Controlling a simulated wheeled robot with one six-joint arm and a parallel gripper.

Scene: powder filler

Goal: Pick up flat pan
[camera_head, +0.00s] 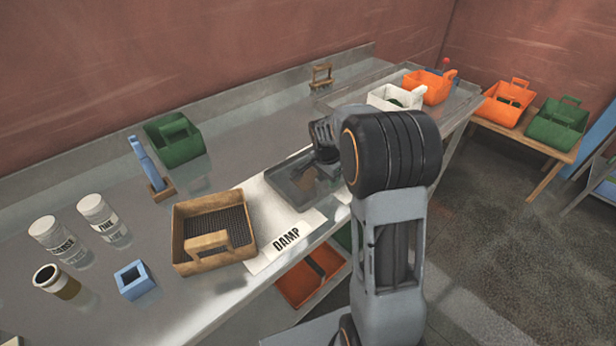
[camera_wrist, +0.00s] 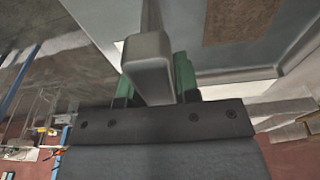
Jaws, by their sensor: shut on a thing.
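The flat pan (camera_head: 284,190) is a shallow grey tray with a patch of brown material in it. In the head view it is at the far end of the white "DAMP" mat (camera_head: 268,240), with my arm covering its right side. In the wrist view the pan (camera_wrist: 282,75) fills the upper right, and its grey handle (camera_wrist: 148,60) runs between my gripper's green fingers. My gripper (camera_wrist: 154,82) is shut on this handle. Its fingertips are hidden in the head view. I cannot tell whether the pan touches the mat.
A tan crate (camera_head: 184,255) with a dark mesh stands left of the mat. A green caddy (camera_head: 180,145), a blue tool (camera_head: 146,165), white jars (camera_head: 100,218) and a blue square block (camera_head: 134,280) stand farther left. White and orange caddies (camera_head: 428,84) stand beyond my arm.

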